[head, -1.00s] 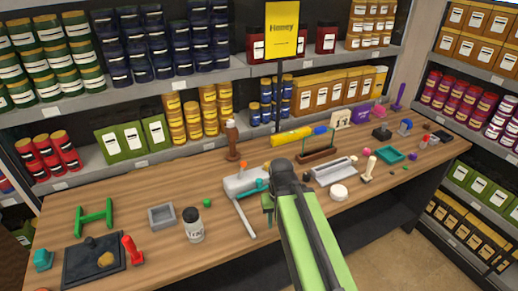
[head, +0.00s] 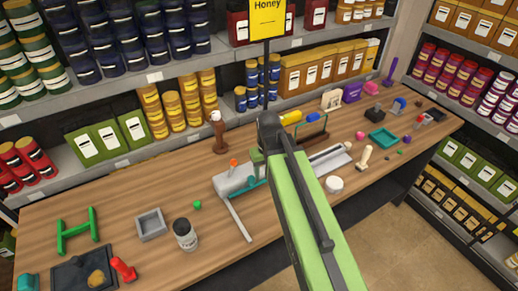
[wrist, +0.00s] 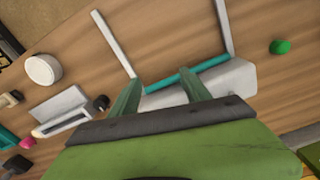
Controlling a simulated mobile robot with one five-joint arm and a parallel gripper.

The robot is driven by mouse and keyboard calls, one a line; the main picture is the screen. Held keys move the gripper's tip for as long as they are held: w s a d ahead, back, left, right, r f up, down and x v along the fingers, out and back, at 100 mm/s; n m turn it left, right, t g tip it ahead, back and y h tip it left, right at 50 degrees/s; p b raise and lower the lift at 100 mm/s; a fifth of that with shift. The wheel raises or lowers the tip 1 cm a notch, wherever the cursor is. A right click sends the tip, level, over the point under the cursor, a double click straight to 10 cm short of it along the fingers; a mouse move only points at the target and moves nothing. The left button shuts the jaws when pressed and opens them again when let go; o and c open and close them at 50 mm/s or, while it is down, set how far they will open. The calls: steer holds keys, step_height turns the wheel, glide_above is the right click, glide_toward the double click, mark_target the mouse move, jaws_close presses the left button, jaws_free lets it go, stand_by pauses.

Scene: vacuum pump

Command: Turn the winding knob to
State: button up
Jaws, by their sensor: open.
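A pale grey-white device (head: 232,182) lies on the wooden bench, with an orange knob (head: 233,164) on top, a teal bar (head: 250,187) along its front and a long pale rod (head: 238,220) sticking out toward the bench front. I cannot tell which part is the winding knob. My gripper (head: 259,165) is over the device's right end. In the wrist view my gripper (wrist: 161,86) is open, its two green fingers apart above the teal bar (wrist: 187,75) and white body (wrist: 205,87). Nothing shows held between them. The orange knob is not visible there.
A white round item (head: 334,184) and a pale tool (head: 330,158) lie right. A brown bottle-like item (head: 218,132) stands behind. Bare wood lies between them.

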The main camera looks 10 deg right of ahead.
steer(key=w+r+n+p, duration=0.3)
steer(key=w+r+p, duration=0.85)
steer(key=r, duration=0.45)
steer(key=f+b, duration=0.5)
steer(key=f, duration=0.1)
steer(key=f+b, duration=1.2)
steer(key=shift+s+a+f, duration=0.1)
steer(key=shift+s+f, duration=0.15)
steer(key=shift+s, duration=0.15)
steer(key=shift+r, duration=0.1)
steer(key=shift+c, duration=0.2)
jaws_close()
steer(key=shift+m, duration=0.7)
